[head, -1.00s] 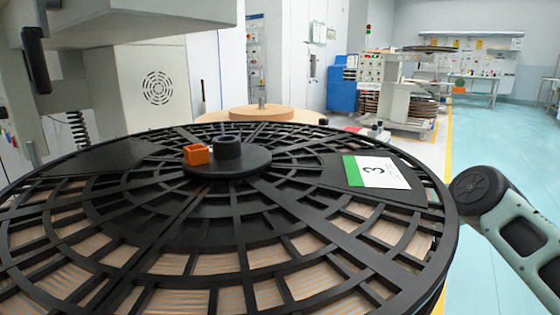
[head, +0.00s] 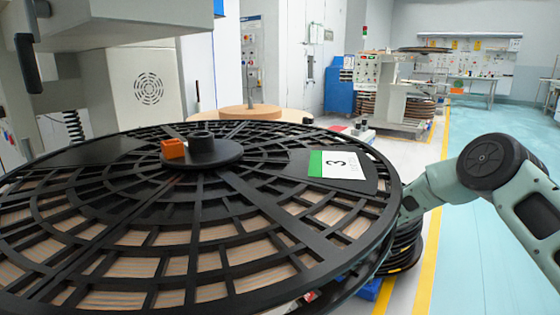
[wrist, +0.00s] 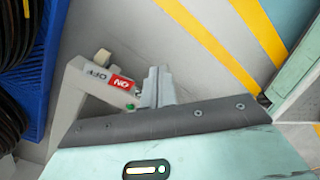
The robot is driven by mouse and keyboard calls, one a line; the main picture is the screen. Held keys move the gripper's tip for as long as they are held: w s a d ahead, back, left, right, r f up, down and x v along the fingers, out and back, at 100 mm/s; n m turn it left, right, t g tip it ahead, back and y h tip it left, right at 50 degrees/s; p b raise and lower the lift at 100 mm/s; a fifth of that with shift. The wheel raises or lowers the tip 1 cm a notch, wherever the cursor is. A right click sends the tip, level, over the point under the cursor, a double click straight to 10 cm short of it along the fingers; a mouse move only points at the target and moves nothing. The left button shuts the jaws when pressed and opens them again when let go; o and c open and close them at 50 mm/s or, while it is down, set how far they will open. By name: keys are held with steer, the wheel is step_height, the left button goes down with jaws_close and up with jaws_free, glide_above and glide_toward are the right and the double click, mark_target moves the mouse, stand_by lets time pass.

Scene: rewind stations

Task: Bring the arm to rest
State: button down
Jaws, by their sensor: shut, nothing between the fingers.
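My gripper (wrist: 158,86) shows in the wrist view, its fingers together with nothing between them. It points over the floor near a grey post with an ON/OFF label (wrist: 108,80). In the head view, my arm (head: 490,170) is at the right, bent at a dark round joint, and its far part passes behind the big black reel. The gripper itself is hidden from the head view.
The large black reel (head: 290,205), labelled 3, fills the left and middle front. An orange block (head: 173,149) sits by its hub. More reels stand below its right edge on something blue (wrist: 35,100). The blue-green floor (head: 480,270) at the right is clear.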

steer(key=s+d+r+m+t, duration=0.1)
steer(key=s+d+r+m, duration=0.3)
steer(key=s+r+m, duration=0.35)
steer(key=s+d+r+m+t, duration=0.1)
steer(key=s+d+r+m, duration=0.4)
steer(key=s+r, duration=0.4)
steer(key=s+d+r+m, duration=0.3)
steer(key=s+r+m, duration=0.5)
steer(key=s+r, duration=0.1)
steer(key=s+a+r+n+g+p, duration=0.1)
steer(key=s+a+r+n+p, duration=0.15)
steer(key=s+a, duration=0.55)
steer(key=s+a+r+n+g+p, duration=0.15)
steer(key=s+a+r+n, duration=0.35)
steer(key=a, duration=0.6)
step_height(320, 180, up, 36)
steer(key=p, duration=3.7)
steer(key=shift+s+d+m+y+p, duration=0.2)
steer(key=shift+s+m+y+p, duration=0.1)
steer(key=shift+m+y+p, duration=0.1)
steer(key=shift+a, duration=0.1)
